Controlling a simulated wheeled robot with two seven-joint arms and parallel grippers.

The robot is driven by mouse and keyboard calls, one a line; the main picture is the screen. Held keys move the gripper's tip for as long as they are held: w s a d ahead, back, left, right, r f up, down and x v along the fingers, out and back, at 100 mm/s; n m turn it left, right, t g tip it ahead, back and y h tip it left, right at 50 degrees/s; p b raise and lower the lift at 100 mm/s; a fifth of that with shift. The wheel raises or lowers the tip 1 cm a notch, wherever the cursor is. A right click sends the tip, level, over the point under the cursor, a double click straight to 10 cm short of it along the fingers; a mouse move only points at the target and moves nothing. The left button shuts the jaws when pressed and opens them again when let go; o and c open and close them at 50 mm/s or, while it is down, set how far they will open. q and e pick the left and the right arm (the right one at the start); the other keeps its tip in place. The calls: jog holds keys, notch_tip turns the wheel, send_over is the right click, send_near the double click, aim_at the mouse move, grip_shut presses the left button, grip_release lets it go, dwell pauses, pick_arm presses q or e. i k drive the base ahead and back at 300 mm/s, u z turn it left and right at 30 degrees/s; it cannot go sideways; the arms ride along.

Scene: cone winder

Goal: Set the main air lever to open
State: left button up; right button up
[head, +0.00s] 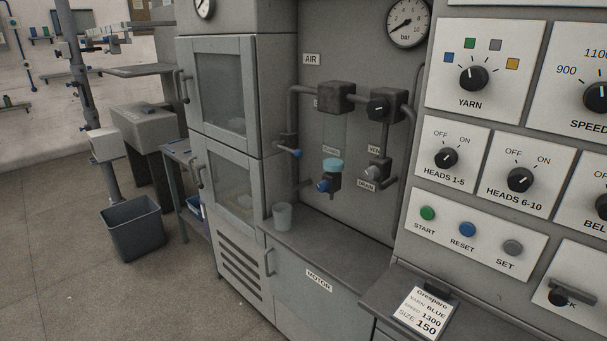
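The air panel, labelled AIR (311,59), is recessed between the glass-doored cabinet and the control panel. Neither of my grippers is in view.
A regulator knob (378,106), a teal-topped unit (332,167) with a blue end and a drain fitting (378,173) sit close by. A cup (282,216) stands on the ledge below. The control panel (478,150) juts out at right. Floor at left is open around a bin (132,228).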

aim_at(276, 145)
jog(key=z, duration=0.9)
jog(key=k, duration=0.2)
jog(key=u, duration=2.15)
jog(key=i, duration=0.95)
jog(key=z, duration=0.5)
jog(key=i, duration=0.7)
jog(key=z, duration=0.7)
